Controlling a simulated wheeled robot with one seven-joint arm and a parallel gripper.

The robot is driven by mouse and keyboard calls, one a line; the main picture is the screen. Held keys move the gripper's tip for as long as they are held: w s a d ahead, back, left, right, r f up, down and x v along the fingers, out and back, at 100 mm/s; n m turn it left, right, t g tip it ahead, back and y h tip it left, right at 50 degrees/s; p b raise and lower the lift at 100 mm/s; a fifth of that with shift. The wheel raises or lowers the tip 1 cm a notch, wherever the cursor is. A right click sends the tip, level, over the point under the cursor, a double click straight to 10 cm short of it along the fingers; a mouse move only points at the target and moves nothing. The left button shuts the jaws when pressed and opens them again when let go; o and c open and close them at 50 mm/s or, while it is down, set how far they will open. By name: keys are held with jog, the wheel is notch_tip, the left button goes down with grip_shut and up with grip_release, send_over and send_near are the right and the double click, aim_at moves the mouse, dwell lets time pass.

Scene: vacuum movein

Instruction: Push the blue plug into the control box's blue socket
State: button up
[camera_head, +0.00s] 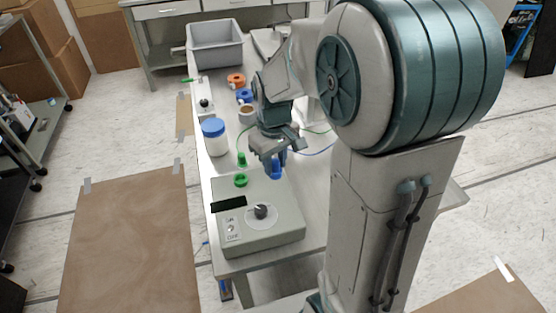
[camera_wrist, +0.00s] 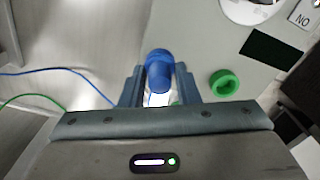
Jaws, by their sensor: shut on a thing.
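The grey control box (camera_head: 275,235) stands at the near end of the bench, with a dark display, a knob and a green socket (camera_head: 240,181) on top. My gripper (camera_head: 272,160) is above the box's far right part. It is shut on the blue plug (camera_head: 277,171). In the wrist view the blue plug (camera_wrist: 159,75) is between my two fingers (camera_wrist: 158,88), left of the green socket (camera_wrist: 224,83). The blue socket cannot be told apart from the plug; the plug and fingers cover that spot. How deep the plug sits cannot be told.
A green plug (camera_head: 242,160) stands on the bench just behind the box. Thin blue and green cables run across the bench.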

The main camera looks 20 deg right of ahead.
jog(key=shift+f, duration=0.15)
jog(key=o, duration=1.5)
jog(key=shift+o, duration=0.2)
notch_tip(320, 180, up, 16)
jog(key=p, duration=1.2)
jog(key=s+r+m+t, duration=0.2)
jog(key=s, duration=0.5)
jog(key=s+r+m+t, duration=0.1)
jog(key=s+m, duration=0.1)
jog(key=s, duration=0.5)
jog(key=shift+s+d+r+m+t+b, duration=0.15)
jog(key=shift+d+r+m+t+b, duration=0.15)
jog(key=shift+d+r+t+b, duration=0.1)
